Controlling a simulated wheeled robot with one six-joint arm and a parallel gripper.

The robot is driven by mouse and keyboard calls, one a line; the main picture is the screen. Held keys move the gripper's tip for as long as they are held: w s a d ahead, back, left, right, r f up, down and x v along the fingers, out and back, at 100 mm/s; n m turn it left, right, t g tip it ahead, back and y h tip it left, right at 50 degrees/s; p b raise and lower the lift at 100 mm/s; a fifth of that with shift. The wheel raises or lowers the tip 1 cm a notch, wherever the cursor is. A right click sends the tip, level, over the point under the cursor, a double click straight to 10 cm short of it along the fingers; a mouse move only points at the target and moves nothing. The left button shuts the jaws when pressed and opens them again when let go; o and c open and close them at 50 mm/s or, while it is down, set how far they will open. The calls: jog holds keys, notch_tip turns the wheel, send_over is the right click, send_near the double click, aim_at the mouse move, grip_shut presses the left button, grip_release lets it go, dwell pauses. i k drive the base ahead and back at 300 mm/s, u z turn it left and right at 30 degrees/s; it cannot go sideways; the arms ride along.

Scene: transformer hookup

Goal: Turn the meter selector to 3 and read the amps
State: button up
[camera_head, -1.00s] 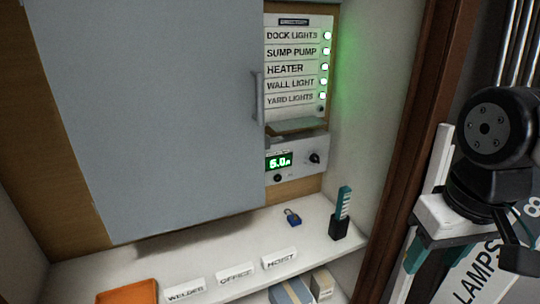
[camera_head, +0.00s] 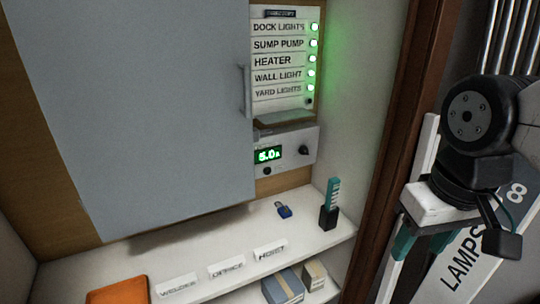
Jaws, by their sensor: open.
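The meter (camera_head: 285,152) is a pale box on the back wall, below the list of circuit names. The selector (camera_head: 304,151) is a small dark knob at the right of the display. Its scale marks are too small to read, so I cannot tell its setting. My gripper (camera_head: 421,243) is at the right, a white body with teal fingers pointing down. It is open and well apart from the meter, to the right of the cabinet's brown edge.
A grey door (camera_head: 145,110) covers the left of the panel. A row of lit green lamps (camera_head: 313,58) runs beside the names. The shelf (camera_head: 225,238) holds a blue padlock (camera_head: 283,210), a teal-topped item in a black holder (camera_head: 329,217), name plates (camera_head: 270,250) and an orange tray (camera_head: 120,291).

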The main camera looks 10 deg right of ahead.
aim_at(303, 150)
jog(key=u, duration=0.55)
jog(key=k, duration=1.3)
jog(key=u, duration=0.3)
jog(key=i, duration=0.9)
jog(key=u, duration=0.2)
